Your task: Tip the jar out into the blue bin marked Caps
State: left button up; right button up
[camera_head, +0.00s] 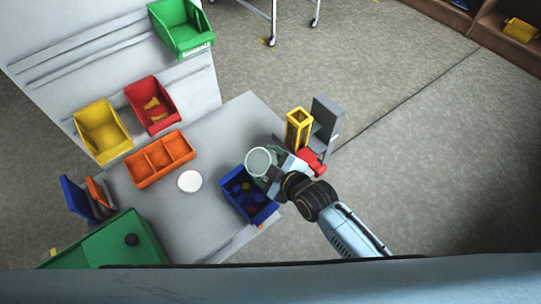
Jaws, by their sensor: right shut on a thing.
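The jar (259,161) is clear or pale, with its round rim showing. My right gripper (276,173) is shut on it and holds it over the upper right edge of the blue bin (232,207). Several dark blue and brownish round pieces lie in the bin. I cannot read a Caps mark on it. The jar looks tilted, and I cannot tell whether anything is left inside. A white round disc (190,181), perhaps a lid, lies on the table left of the blue bin. My left gripper is not in view.
The grey table (215,140) also bears an orange divided tray (160,158). A yellow holder (298,128), a grey stand (326,120) and a red object (311,161) stand close beyond my right gripper. Yellow (102,130), red (153,104) and green (181,28) bins are on the panel behind.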

jog(key=shift+s+a+f+m+g+y, duration=0.1)
jog(key=shift+s+a+m+g+y, duration=0.1)
jog(key=shift+m+g+y, duration=0.15)
jog(key=m+y+b, duration=0.1)
jog(key=s+a+f+m+b, duration=0.1)
jog(key=b, duration=0.1)
jog(key=shift+a+f+g+y, duration=0.15)
jog(key=shift+a+g+y, duration=0.15)
jog(key=shift+g+y, duration=0.05)
jog(key=shift+s+a+m+y+b, duration=0.25)
jog(key=shift+a+m+y+b, duration=0.05)
jog(key=shift+m+b, duration=0.25)
jog(key=shift+a+g, duration=0.1)
jog(key=shift+g, duration=0.2)
